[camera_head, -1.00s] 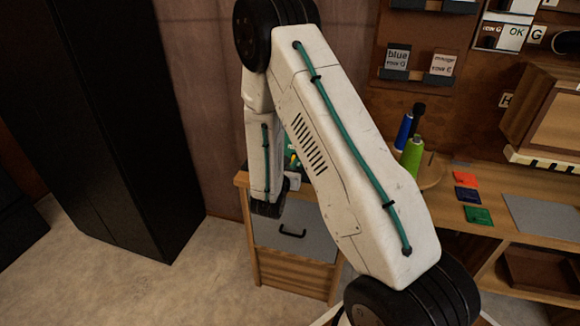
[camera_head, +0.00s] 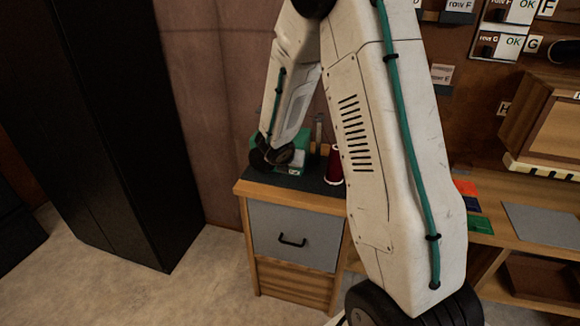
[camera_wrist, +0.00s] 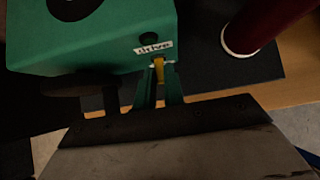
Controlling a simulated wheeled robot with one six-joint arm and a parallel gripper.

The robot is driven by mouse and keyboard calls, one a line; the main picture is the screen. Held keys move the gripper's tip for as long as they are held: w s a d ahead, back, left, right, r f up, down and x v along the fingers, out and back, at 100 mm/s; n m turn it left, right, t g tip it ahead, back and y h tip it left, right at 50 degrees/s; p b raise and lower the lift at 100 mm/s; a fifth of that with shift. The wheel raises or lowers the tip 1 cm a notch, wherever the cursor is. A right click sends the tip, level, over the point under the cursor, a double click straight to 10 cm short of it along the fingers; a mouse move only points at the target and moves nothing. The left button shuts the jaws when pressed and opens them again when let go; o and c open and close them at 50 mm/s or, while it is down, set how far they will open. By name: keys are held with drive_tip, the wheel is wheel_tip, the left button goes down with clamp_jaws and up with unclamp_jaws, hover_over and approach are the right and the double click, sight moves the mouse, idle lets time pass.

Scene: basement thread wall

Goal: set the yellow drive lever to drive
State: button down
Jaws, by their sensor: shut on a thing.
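The green machine (camera_wrist: 95,45) fills the upper left of the wrist view. It bears a white label reading "drive" (camera_wrist: 153,48). The yellow drive lever (camera_wrist: 159,70) shows just below that label, between the two green fingers of my gripper (camera_wrist: 160,88), which is shut on it. The fingers hide part of the lever, and its exact setting is hard to tell. In the head view the green machine (camera_head: 306,137) stands on the cabinet top, mostly hidden behind my arm. My gripper and the lever cannot be made out there.
A dark red thread spool (camera_head: 335,165) stands right of the machine on a dark mat; it also shows in the wrist view (camera_wrist: 262,22). The cabinet (camera_head: 290,235) has a grey drawer. A tall black cupboard (camera_head: 100,130) stands left. Coloured cards (camera_head: 467,188) lie on the right bench.

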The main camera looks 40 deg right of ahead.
idle(0.5)
drive_tip(key=c, duration=1.5)
unclamp_jaws()
drive_tip(key=shift+r, duration=0.1)
drive_tip(key=v, duration=0.7)
drive_tip(key=shift+r, duration=0.35)
drive_tip(key=shift+s, duration=0.1)
